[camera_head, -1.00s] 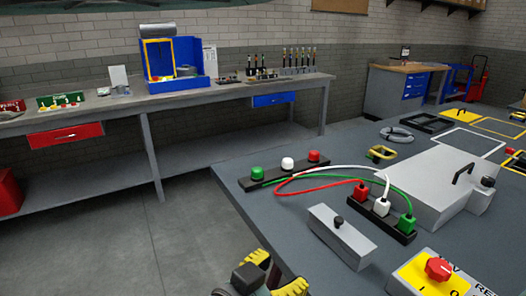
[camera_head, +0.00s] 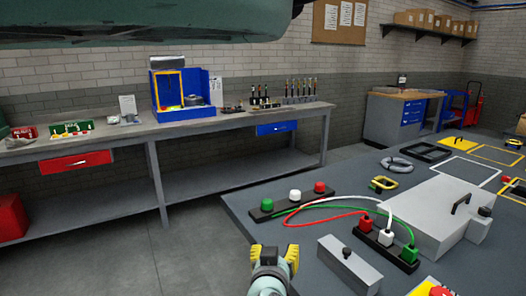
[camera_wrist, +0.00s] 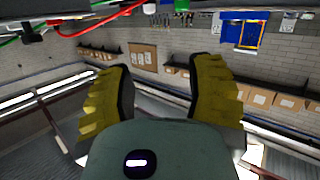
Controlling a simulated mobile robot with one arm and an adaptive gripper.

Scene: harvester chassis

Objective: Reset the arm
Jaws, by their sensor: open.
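My gripper (camera_head: 274,254) shows at the bottom middle of the head view, with its yellow fingers apart and pointing up. It is empty and left of the grey work table (camera_head: 245,213), apart from it. In the wrist view my gripper (camera_wrist: 160,92) has two yellow fingers spread wide with nothing between them. Beyond them the wrist view shows the room upside down.
On the table are a connector strip with red, white and green plugs (camera_head: 388,240), another strip (camera_head: 292,203), a grey block (camera_head: 348,262), a grey box (camera_head: 435,215) and a red knob (camera_head: 440,292). A long workbench (camera_head: 110,130) stands behind. The floor between is clear.

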